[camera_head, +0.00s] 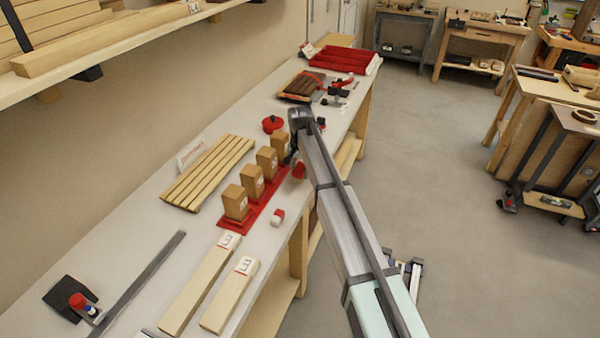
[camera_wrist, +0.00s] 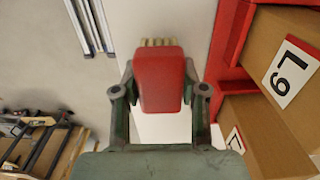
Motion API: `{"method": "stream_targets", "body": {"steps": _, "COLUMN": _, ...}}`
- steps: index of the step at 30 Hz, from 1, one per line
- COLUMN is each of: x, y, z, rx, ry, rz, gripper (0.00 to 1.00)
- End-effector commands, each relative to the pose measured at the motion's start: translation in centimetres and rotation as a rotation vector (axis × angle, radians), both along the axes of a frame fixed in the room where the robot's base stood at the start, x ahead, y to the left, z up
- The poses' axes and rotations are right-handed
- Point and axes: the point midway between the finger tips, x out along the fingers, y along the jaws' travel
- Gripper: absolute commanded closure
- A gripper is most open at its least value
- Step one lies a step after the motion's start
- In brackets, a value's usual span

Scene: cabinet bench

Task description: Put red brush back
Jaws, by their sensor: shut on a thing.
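The red brush (camera_wrist: 160,82) has a red body and pale bristles at its far end. In the wrist view it sits between the two fingers of my gripper (camera_wrist: 160,92), which is shut on it, bristles pointing away from the palm. In the head view the brush (camera_head: 299,171) shows as a small red patch below my gripper (camera_head: 293,157), near the bench's front edge, beside the row of wooden blocks. My arm hides part of the gripper there.
Wooden blocks (camera_head: 253,181) stand on a red base (camera_head: 228,222); in the wrist view, labelled blocks (camera_wrist: 292,70) are close on the right. A small red-and-white item (camera_head: 278,216) lies near the front edge. Slats (camera_head: 208,172) and labelled boards (camera_head: 202,283) lie on the bench.

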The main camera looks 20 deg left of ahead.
Motion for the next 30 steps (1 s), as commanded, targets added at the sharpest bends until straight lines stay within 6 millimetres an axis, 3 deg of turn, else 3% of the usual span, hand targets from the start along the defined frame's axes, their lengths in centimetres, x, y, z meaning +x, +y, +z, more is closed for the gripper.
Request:
{"method": "stream_targets", "body": {"steps": 4, "x": 0.0, "y": 0.0, "z": -1.5, "rx": 0.0, "ry": 0.0, "rz": 0.0, "gripper": 0.96}}
{"method": "stream_targets", "body": {"steps": 15, "x": 0.0, "y": 0.0, "z": -1.9, "rx": 0.0, "ry": 0.0, "rz": 0.0, "gripper": 0.96}}
{"method": "stream_targets", "body": {"steps": 16, "x": 0.0, "y": 0.0, "z": -1.9, "rx": 0.0, "ry": -0.001, "rz": 0.0, "gripper": 0.55}}
{"method": "stream_targets", "body": {"steps": 18, "x": 0.0, "y": 0.0, "z": -1.9, "rx": 0.0, "ry": -0.001, "rz": 0.0, "gripper": 0.33}}
{"method": "stream_targets", "body": {"steps": 30, "x": 0.0, "y": 0.0, "z": -1.4, "rx": 0.001, "ry": -0.001, "rz": 0.0, "gripper": 0.33}}
